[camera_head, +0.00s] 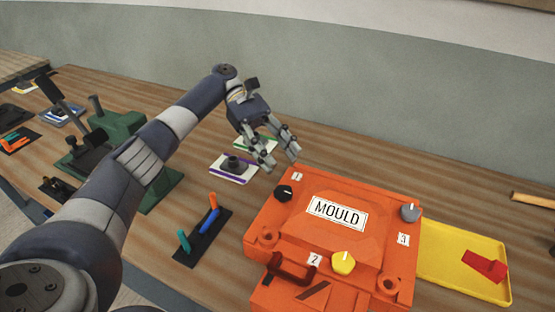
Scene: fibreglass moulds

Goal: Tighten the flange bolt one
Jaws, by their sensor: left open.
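The orange mould (370,239) lies on the wooden bench with a white MOULD label on top. Flange bolt one, a black knob (284,193), sits at its back left corner beside the label 1 (297,176). A yellow knob (343,263) is beside label 2 at the front, and a grey knob (409,212) is beside label 3 at the right. My left gripper (283,165) is open and empty, its fingers pointing down just behind and above the black knob, apart from it. My right gripper is out of view.
A yellow tray (450,279) with a red piece stands right of the mould. A black rack (188,257) with blue and teal tools lies to the left. The bench behind the mould is mostly clear.

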